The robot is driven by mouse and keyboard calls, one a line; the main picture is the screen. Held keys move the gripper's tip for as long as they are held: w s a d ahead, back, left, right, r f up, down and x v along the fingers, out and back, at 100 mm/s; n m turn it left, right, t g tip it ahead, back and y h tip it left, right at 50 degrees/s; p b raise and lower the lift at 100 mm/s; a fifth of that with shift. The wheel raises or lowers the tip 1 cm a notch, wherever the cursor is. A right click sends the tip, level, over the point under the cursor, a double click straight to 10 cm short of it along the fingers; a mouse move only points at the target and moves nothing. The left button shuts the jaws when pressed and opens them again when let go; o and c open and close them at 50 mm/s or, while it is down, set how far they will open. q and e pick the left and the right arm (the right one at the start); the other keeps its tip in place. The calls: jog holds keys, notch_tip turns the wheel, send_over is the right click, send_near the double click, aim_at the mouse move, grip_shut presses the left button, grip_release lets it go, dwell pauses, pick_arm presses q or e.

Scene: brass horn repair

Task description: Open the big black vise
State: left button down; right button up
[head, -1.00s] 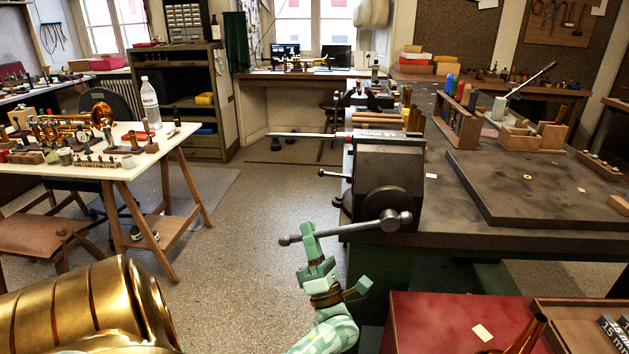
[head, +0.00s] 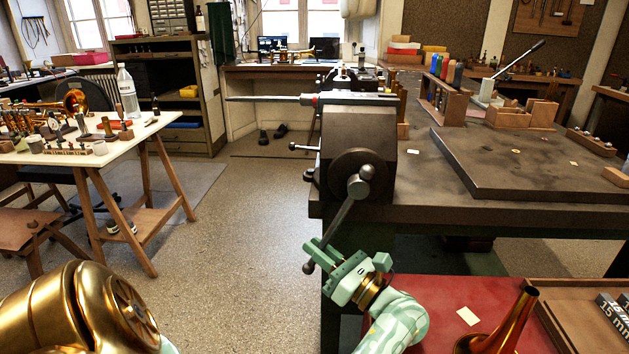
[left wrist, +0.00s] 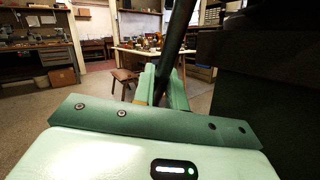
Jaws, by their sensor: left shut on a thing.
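The big black vise (head: 357,150) is mounted at the near left corner of the dark workbench. Its handle bar (head: 345,212) slants from the screw hub down and left to a ball end. My left gripper (head: 332,254) is shut on the lower part of this bar, near the ball end. In the left wrist view the dark bar (left wrist: 181,35) rises between the two green fingers (left wrist: 164,88). A long slim rod lies across the top of the vise; whether the jaws are apart is hard to tell. My right gripper is not in view.
The workbench (head: 470,210) extends to the right with a flat dark board (head: 540,165) on it. A red surface (head: 430,300) with a brass bell (head: 510,320) lies below, at the front. A white table (head: 85,158) with horn parts stands left. Open floor lies between.

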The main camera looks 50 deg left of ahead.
pick_arm(q)
jog(key=shift+w+d+n+h, duration=0.4)
jog(key=shift+w, duration=0.25)
jog(key=c, duration=1.5)
grip_release()
jog(key=shift+w+f, duration=0.1)
jog(key=shift+f, duration=0.1)
jog(key=shift+r, duration=0.1)
